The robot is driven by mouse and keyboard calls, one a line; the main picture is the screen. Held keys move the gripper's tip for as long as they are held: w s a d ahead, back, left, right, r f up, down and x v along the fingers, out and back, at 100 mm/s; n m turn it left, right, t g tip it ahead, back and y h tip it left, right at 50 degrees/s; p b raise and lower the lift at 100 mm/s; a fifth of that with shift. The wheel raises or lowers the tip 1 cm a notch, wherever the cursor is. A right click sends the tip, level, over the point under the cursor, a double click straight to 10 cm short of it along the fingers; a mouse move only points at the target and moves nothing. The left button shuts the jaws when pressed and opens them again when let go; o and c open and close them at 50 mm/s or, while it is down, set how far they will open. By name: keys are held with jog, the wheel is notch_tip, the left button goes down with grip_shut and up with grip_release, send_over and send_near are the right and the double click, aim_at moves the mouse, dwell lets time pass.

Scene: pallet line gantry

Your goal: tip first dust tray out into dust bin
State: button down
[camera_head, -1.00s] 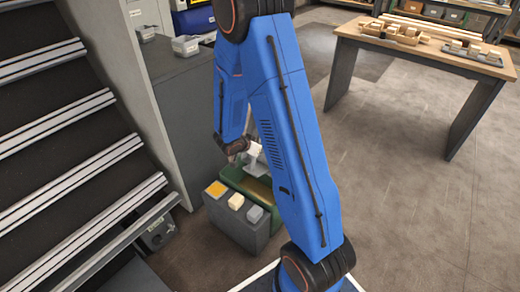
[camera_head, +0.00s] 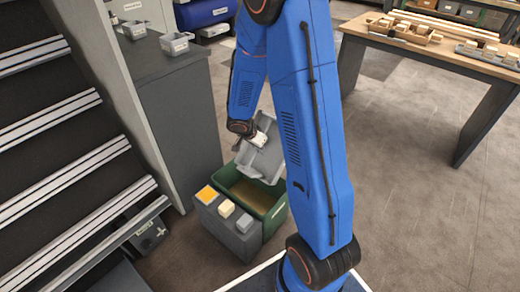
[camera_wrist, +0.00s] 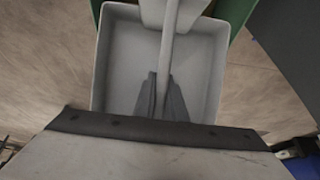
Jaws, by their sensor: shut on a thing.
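A grey dust tray (camera_head: 262,162) is tilted steeply just above the green dust bin (camera_head: 274,213) in the head view. My gripper (camera_head: 260,140) is shut on the tray's grip bar. In the wrist view the fingers (camera_wrist: 163,97) close around this bar, and the grey tray (camera_wrist: 117,62) looks empty inside. Green edges of the bin (camera_wrist: 236,12) show behind the tray. The bin is open, with a brownish layer inside. The tray's lower edge overlaps the bin opening in the head view; I cannot tell whether they touch.
A dark box (camera_head: 228,232) with yellow, cream and grey blocks on top stands against the bin's front. Two more grey trays (camera_head: 175,44) (camera_head: 133,29) stand on the grey cabinet (camera_head: 185,95). A rail rack is at left, a wooden table (camera_head: 440,50) at right.

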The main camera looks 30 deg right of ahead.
jog(key=shift+w+d+r+g+y, duration=0.1)
jog(key=shift+w+d+g+y, duration=0.15)
jog(key=shift+d+y, duration=0.45)
jog(key=shift+w+d+r+g+y, duration=0.1)
jog(key=shift+w+d+g+y, duration=0.15)
jog(key=shift+d+y, duration=0.4)
jog(key=shift+w+d+r+g+y, duration=0.1)
jog(key=shift+w+d+g+y, duration=0.15)
jog(key=shift+d+y, duration=0.45)
jog(key=shift+w+d+f+g+y, duration=0.2)
jog(key=shift+d+g+y, duration=0.1)
jog(key=shift+y, duration=0.5)
jog(key=shift+w+d+f+g+y, duration=0.1)
jog(key=shift+d+f+g+y, duration=0.15)
jog(key=shift+y, duration=0.6)
jog(key=shift+w+d+f+g+y, duration=0.15)
jog(key=shift+d+g+y, duration=0.2)
jog(key=shift+y, duration=0.45)
